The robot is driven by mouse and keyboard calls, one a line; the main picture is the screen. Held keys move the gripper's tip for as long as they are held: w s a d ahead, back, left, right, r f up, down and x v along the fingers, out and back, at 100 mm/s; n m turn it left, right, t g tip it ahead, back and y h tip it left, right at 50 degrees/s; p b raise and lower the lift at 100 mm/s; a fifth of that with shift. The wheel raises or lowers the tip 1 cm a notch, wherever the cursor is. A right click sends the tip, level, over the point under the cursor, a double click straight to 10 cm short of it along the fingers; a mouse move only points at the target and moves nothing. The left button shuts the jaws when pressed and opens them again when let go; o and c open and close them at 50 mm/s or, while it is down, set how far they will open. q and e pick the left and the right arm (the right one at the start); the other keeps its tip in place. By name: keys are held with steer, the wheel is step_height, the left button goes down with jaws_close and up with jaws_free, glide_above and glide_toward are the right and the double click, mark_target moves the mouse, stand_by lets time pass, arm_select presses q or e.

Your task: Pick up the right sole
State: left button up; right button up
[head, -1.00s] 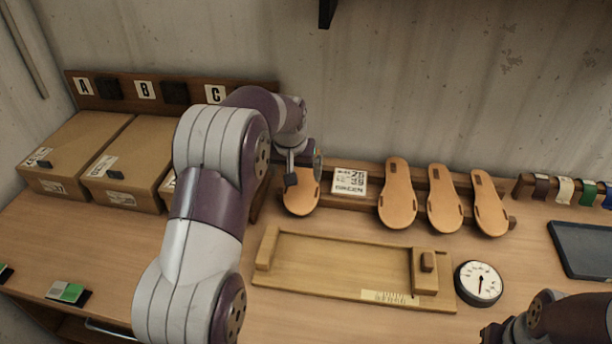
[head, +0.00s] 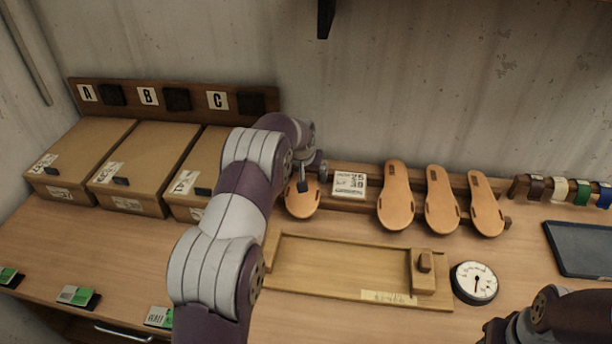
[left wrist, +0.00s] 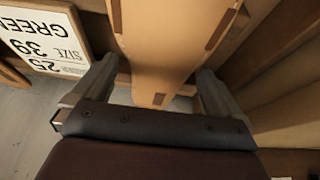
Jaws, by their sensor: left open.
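A tan sole (head: 302,207) leans on the wooden rack at its left end, beside the size card. My left gripper (head: 303,183) is at this sole and hides its upper part in the head view. In the left wrist view the sole (left wrist: 165,45) lies between the two fingers of my open left gripper (left wrist: 158,80), with a gap showing near the finger bases. Three more tan soles, the left one (head: 396,195), the middle one (head: 442,200) and the right one (head: 486,204), stand further right on the rack. Part of my right arm shows at the lower right; its jaws are unclear.
The size card (head: 349,185) stands close right of the gripper; it also shows in the left wrist view (left wrist: 45,40). A wooden jig (head: 340,267) lies in front, with a round dial (head: 474,283) beside it. Cardboard boxes (head: 146,160) stand left. A dark tray (head: 580,249) lies right.

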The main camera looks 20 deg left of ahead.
arm_select(q)
steer(key=c, duration=1)
